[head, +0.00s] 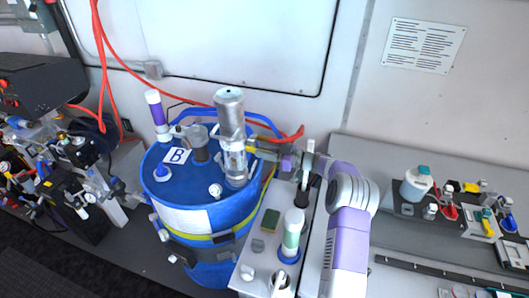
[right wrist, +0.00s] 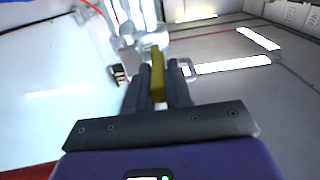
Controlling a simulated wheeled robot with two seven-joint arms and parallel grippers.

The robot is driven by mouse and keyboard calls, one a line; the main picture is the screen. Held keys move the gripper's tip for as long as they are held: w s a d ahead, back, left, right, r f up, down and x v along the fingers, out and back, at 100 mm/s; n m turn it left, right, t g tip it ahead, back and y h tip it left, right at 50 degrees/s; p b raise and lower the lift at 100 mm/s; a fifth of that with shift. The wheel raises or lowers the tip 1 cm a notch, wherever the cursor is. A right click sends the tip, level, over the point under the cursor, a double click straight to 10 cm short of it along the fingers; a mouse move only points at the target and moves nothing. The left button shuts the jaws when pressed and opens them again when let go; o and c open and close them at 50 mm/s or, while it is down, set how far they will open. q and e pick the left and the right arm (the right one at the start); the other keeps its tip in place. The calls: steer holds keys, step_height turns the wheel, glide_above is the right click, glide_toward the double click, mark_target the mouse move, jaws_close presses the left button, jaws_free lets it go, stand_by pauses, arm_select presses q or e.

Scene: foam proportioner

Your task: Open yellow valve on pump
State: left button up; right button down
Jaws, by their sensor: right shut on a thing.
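The pump (head: 230,108), with a metal top and a clear lower body, stands upright on the lid of a blue drum marked B (head: 177,180). The yellow valve handle (head: 262,150) sticks out to the right from the pump's side. My right gripper (head: 280,156) reaches it from the right and is shut on the handle. My left gripper is not in view.
Red hoses (head: 103,60) hang behind. A bench with small parts (head: 417,183) is at the right.

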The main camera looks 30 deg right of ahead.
mark_target(253, 152)
steer(key=shift+f+b, duration=0.35)
steer(key=shift+b, duration=0.4)
steer(key=f+t+y+b, duration=0.1)
steer(key=t+y+b, duration=0.1)
steer(key=b, duration=0.4)
steer(key=f+t+y+b, duration=0.2)
steer(key=b, duration=0.4)
steer(key=shift+w+a+t, duration=0.15)
steer(key=shift+w+t, duration=0.05)
steer(key=shift+t, duration=0.2)
steer(key=shift+w+a+t+b, duration=0.1)
steer(key=shift+t+b, duration=0.2)
steer(key=shift+b, duration=0.7)
steer(key=shift+y, duration=0.3)
steer(key=c, duration=1.1)
jaws_free()
steer(key=shift+v, duration=3.85)
